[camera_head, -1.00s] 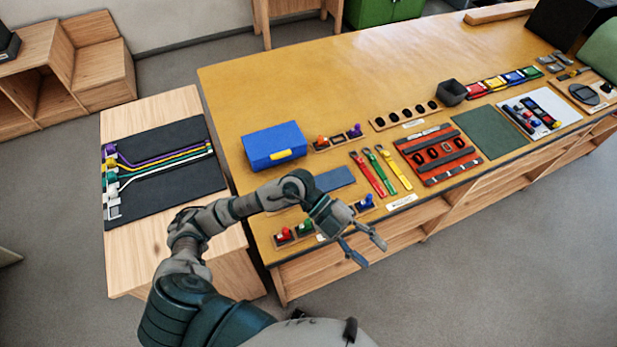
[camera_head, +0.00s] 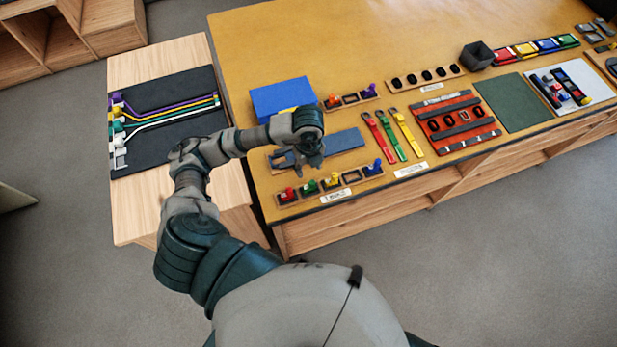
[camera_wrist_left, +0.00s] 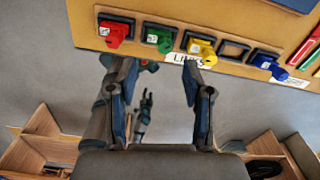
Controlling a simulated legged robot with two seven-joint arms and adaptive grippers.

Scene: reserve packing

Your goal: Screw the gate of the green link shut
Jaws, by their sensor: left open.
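The green link (camera_head: 309,187) sits in a dark square holder in the front row of links at the table's front left edge. In the left wrist view the green link (camera_wrist_left: 160,38) stands between the red link (camera_wrist_left: 114,34) and the yellow link (camera_wrist_left: 202,49). Its gate is too small to make out. My left gripper (camera_head: 284,160) is open and empty, over the table's front left part, close to the row. In the left wrist view its fingertips (camera_wrist_left: 158,72) are apart below the green link, with nothing between them. A jointed grey-blue part, seemingly of my other arm, shows lower down.
A blue link (camera_head: 373,168) sits beside an empty holder at the row's right. A blue box (camera_head: 281,98) and a blue pad (camera_head: 341,140) lie behind. Colored straps (camera_head: 392,137) and a red tray (camera_head: 486,140) lie to the right. A side table (camera_head: 137,209) is at left.

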